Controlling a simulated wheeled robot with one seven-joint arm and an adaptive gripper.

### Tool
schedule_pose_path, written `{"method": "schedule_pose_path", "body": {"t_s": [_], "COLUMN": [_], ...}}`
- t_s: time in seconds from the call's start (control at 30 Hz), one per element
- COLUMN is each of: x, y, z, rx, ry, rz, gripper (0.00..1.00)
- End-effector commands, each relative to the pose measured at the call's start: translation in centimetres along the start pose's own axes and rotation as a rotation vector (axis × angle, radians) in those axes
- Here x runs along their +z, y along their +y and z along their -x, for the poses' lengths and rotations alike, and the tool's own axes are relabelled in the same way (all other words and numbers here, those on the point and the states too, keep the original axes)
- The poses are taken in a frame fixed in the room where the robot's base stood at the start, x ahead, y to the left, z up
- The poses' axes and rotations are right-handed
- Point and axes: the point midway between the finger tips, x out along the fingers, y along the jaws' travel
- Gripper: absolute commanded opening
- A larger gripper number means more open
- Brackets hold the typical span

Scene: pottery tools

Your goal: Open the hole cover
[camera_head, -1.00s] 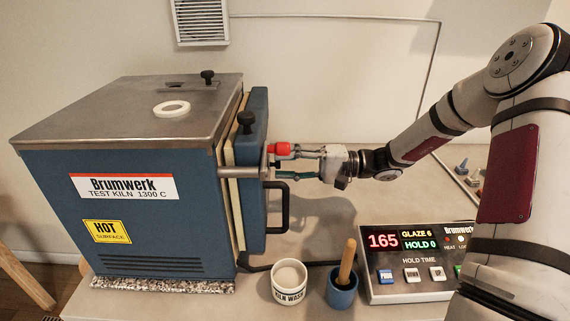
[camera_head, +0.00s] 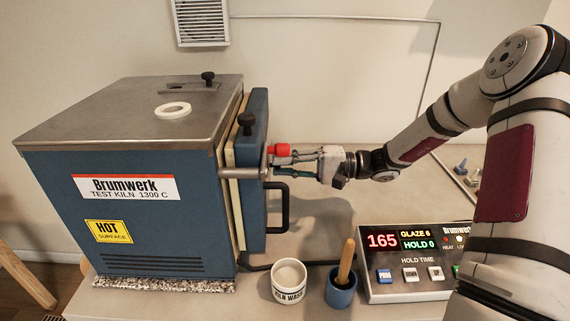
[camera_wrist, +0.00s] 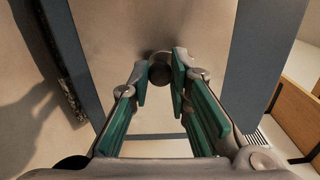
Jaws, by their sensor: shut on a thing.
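The blue kiln (camera_head: 190,225) stands at the left with its thick blue door (camera_head: 257,225) on its right side. A red-tipped fitting (camera_head: 280,150) and a grey bar (camera_head: 238,172) show at the door beside my fingertips. My gripper (camera_head: 276,162) reaches in from the right, above the black door handle (camera_head: 284,215). In the wrist view my gripper (camera_wrist: 159,74) has its green-padded fingers shut on a small round dark knob (camera_wrist: 160,73) in front of a grey face. Whether this knob belongs to the hole cover, I cannot tell.
A kiln wash cup (camera_head: 289,284), a blue pot with a wooden handle (camera_head: 342,288) and a controller box (camera_head: 415,268) stand on the counter below my arm. A white ring (camera_head: 173,110) lies on the kiln top.

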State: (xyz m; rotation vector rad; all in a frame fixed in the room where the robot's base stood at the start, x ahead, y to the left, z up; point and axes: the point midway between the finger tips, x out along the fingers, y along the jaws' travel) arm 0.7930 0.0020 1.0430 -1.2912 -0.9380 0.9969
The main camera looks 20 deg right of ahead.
Motion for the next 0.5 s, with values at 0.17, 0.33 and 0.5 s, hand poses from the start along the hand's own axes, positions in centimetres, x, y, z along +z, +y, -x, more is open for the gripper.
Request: {"method": "schedule_pose_path", "body": {"t_s": [0.17, 0.33, 0.5], "x": [0.5, 0.9, 1.3], "y": [-0.2, -0.4, -0.5], "z": [0.0, 0.0, 0.0], "rx": [-0.001, 0.000, 0.000], "ry": [-0.002, -0.002, -0.002], "rz": [-0.109, -0.257, -0.419], "gripper": [0.00, 0.00, 0.00]}}
